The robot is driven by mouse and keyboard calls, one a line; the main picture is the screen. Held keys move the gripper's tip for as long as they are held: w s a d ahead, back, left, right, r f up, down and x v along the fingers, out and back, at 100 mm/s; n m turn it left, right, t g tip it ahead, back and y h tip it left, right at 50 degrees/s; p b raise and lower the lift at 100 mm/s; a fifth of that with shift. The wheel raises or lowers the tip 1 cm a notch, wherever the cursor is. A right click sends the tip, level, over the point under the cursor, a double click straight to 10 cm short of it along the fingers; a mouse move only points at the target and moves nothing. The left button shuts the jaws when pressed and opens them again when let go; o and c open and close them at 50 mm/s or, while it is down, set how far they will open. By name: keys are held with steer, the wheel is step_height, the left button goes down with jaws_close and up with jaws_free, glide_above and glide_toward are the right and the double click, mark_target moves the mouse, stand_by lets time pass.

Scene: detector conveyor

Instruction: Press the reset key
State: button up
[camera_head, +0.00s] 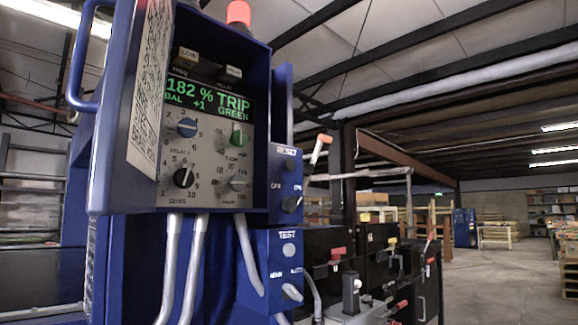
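A blue control cabinet (270,30) fills the left half of the view. Just below that label is a small round key (291,165), seen at a slant. A dark selector knob (291,204) sits lower on the same box. My gripper is not in view.
Below is a second box labelled TEST, with a pale button (289,249) and a selector (291,292). The panel has several knobs. A red lamp (239,12) tops the cabinet. Dark cabinets with red handles (371,245) stand right. Open floor (490,285) lies far right.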

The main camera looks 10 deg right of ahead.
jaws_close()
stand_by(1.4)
